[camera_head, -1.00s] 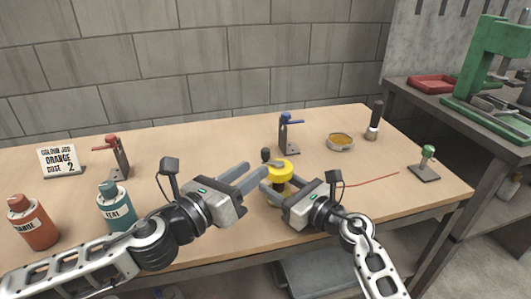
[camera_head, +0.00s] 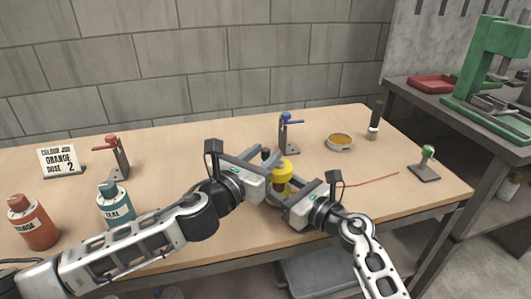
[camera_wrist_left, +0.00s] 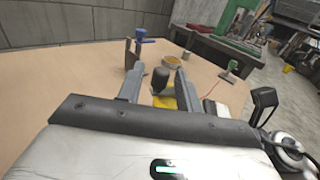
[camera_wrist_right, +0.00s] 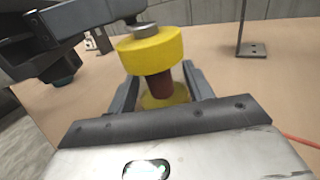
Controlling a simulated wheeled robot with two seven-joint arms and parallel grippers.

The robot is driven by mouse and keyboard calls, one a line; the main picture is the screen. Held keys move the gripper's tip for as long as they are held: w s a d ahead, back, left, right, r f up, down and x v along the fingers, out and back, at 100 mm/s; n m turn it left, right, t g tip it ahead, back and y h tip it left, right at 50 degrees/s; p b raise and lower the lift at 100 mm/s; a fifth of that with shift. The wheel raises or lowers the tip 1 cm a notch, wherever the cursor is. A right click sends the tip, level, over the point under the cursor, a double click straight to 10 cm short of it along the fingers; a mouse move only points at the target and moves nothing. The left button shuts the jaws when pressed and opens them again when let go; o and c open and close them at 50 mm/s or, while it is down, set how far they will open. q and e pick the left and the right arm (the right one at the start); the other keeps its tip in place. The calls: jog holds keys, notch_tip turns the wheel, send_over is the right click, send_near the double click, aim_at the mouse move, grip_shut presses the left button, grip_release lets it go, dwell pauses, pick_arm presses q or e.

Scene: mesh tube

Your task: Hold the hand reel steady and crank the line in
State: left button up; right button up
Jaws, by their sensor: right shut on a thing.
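The hand reel (camera_head: 284,172) is yellow with a red-brown core (camera_wrist_right: 158,84) and stands upright near the middle of the bench. My right gripper (camera_wrist_right: 158,78) is shut on the reel's core, between its upper and lower yellow flanges. The crank's dark knob (camera_wrist_left: 160,79) rises above the reel top. My left gripper (camera_wrist_left: 160,84) is open, with its fingers on either side of the knob and a gap showing. In the head view, the left gripper (camera_head: 264,156) partly hides the crank. A red line (camera_head: 372,180) runs right from the reel across the bench.
A blue-topped stand (camera_head: 289,135) is close behind the reel, with a round amber dish (camera_head: 340,142) to its right. A green-knobbed stand (camera_head: 427,165) is near the line's far end. Orange (camera_head: 36,225) and teal (camera_head: 114,206) bottles stand at left.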

pick_arm(q)
jog(key=shift+w+d, duration=0.35)
jog(key=shift+w, duration=0.2)
grip_shut()
